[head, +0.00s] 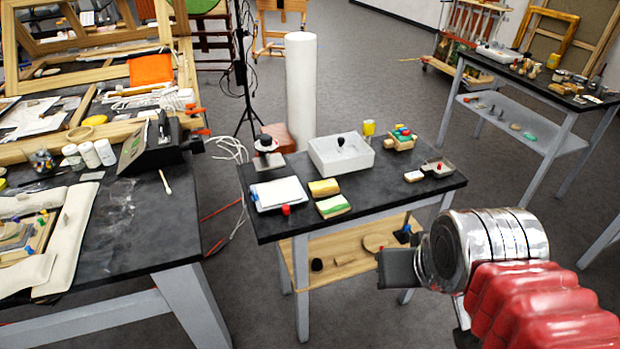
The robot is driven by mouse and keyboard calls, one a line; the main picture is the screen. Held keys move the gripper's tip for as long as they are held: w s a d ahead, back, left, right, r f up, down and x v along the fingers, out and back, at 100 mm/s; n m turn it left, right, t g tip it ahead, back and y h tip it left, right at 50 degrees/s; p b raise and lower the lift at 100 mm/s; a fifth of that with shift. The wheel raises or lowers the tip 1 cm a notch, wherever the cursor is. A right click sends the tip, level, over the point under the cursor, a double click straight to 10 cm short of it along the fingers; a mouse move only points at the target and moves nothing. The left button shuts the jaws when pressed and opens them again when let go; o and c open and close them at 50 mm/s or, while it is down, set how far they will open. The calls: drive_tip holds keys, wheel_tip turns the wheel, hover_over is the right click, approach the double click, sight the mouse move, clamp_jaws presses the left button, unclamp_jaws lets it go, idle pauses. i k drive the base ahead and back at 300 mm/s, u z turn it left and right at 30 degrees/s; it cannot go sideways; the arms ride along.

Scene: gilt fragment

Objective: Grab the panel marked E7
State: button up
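No marking E7 can be read in the head view, so I cannot tell which thing is the panel. A painted piece (22,236) with a gilt-looking edge lies at the lower left, between pale padded cushions, cut off by the picture's edge. My gripper (398,268) is at the right, in front of the small black-topped table. Only a dark grey block shows at the end of my silver wrist; whether its fingers are open or shut cannot be seen. It is far from the painted piece.
The small table (400,190) holds a white tray (340,154), sponges (333,206) and a white pad (280,193). The left workbench (125,232) holds jars and a black device (150,146). A white roll (301,92) stands behind. Cables lie on the floor between the tables.

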sight(328, 187)
drive_tip(key=u, duration=0.55)
drive_tip(key=i, duration=0.95)
drive_tip(key=u, duration=0.6)
